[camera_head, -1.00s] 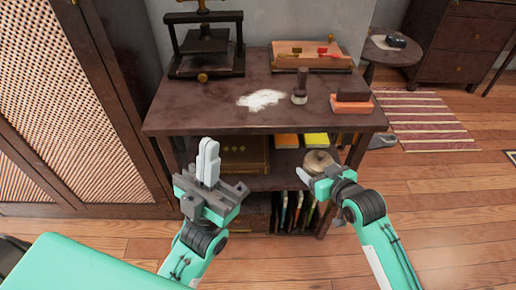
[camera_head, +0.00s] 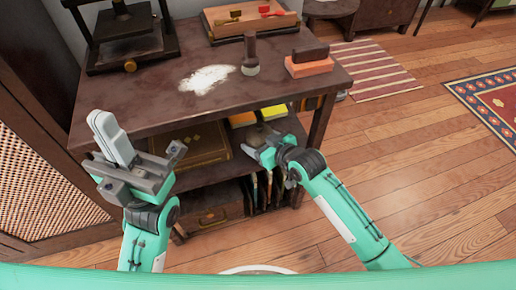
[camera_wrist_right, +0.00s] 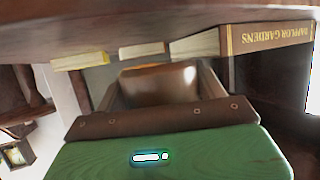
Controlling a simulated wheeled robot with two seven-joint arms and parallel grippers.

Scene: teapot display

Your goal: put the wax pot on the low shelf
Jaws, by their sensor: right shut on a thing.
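The wax pot, a brownish rounded vessel (camera_head: 260,132), is at the right end of the shelf below the tabletop, partly hidden by my right gripper (camera_head: 262,146). In the right wrist view the pot (camera_wrist_right: 160,85) shows as a shiny brown body between the fingers. My right gripper is shut on it. The low shelf (camera_head: 212,172) is the dark board under the tabletop, near the pot; I cannot tell whether the pot touches it. My left gripper (camera_head: 112,138) is empty, its pale fingers together, raised in front of the table's left side.
The tabletop (camera_head: 165,108) holds a press (camera_head: 122,35), white powder (camera_head: 207,79), a dark-handled stamp (camera_head: 250,55), an orange block (camera_head: 310,66) and a wooden tray (camera_head: 248,22). A brown box (camera_head: 190,145) and yellow books (camera_head: 275,112) are on the shelf. Upright folders stand below.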

